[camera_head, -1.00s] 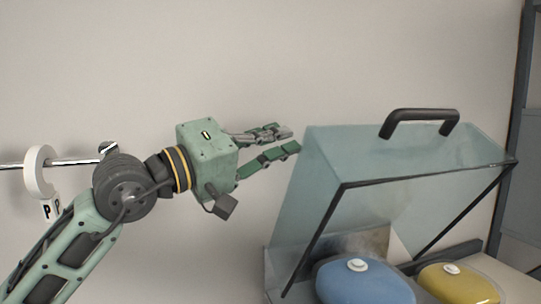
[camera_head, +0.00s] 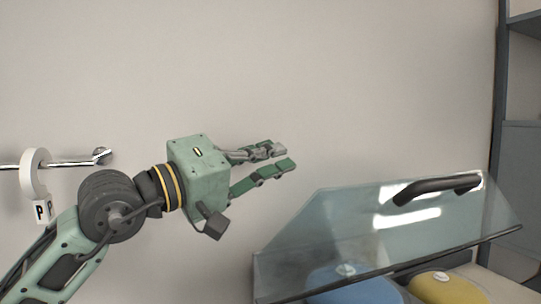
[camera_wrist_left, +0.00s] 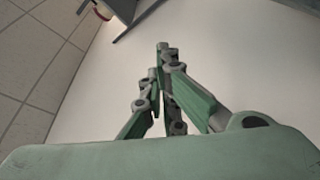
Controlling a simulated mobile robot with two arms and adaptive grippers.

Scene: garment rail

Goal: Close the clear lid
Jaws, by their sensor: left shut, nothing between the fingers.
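The clear lid (camera_head: 335,225) with its black handle (camera_head: 435,188) is at the lower right of the head view. It slants over a blue rounded item (camera_head: 350,293) and a yellow one (camera_head: 440,290). The lid's dark front edge is above the yellow item, so the lid is partly raised. My left gripper (camera_head: 284,157) is left of and above the lid, apart from it. Its fingers are shut and empty; they also show in the left wrist view (camera_wrist_left: 164,50). My right gripper is not in view. The lid's hinge is not clear to see.
A chrome rail (camera_head: 70,161) with a white ring (camera_head: 34,172) and a tag marked P (camera_head: 42,211) is on the wall at the left. A grey shelf frame (camera_head: 518,150) stands at the right edge. The wall above the lid is bare.

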